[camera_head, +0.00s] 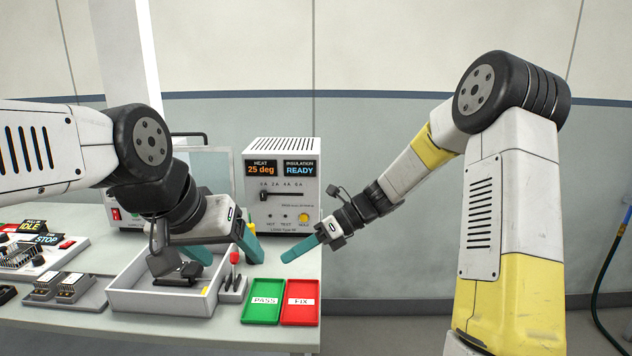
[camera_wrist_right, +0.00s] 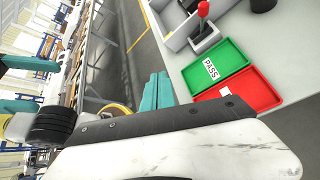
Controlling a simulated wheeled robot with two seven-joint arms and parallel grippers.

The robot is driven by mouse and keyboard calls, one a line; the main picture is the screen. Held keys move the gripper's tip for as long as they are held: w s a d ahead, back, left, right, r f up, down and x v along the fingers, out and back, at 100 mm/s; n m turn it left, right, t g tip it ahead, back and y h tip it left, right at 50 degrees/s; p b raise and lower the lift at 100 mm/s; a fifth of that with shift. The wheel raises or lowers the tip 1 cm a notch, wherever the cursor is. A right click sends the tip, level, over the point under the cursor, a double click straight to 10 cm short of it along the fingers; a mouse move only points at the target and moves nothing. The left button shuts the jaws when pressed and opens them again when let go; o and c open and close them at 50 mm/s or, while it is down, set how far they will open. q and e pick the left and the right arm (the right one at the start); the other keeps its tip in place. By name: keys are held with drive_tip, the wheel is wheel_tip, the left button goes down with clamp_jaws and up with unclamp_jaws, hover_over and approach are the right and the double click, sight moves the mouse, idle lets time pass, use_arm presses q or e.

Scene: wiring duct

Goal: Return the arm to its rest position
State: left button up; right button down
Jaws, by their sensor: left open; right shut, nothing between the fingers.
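My left gripper (camera_head: 234,258) is open, its teal fingers spread above the right side of a white open box (camera_head: 160,302) on the table. My right arm reaches in from the right. My right gripper (camera_head: 286,257) is shut and empty, its teal fingers together near the table's right edge, above and behind the red FIX tray (camera_head: 301,309). The right wrist view shows its teal fingers (camera_wrist_right: 157,92) beside the table edge, left of the red tray (camera_wrist_right: 240,92) and the green PASS tray (camera_wrist_right: 213,70). Nothing is between them.
A tester (camera_head: 283,184) reading "25 deg" and "READY" stands at the back right. The green PASS tray (camera_head: 263,307) is left of the red one. A red-knobbed lever (camera_head: 234,262) is beside the white box. Dark parts (camera_head: 178,277) lie in the box. Free space lies right of the table.

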drive_tip(key=s+d+r+n+t+h, duration=0.4)
drive_tip(key=s+d+r+n, duration=0.2)
drive_tip(key=s+d+n, duration=0.3)
drive_tip(key=s+d+r+n+t+h, duration=0.4)
drive_tip(key=s+d+n, duration=0.5)
drive_tip(key=n, duration=0.5)
wheel_tip(320, 180, up, 3)
drive_tip(key=shift+d+f+n+h, duration=0.15)
drive_tip(key=shift+d+n+h, duration=0.25)
drive_tip(key=shift+d+h, duration=0.45)
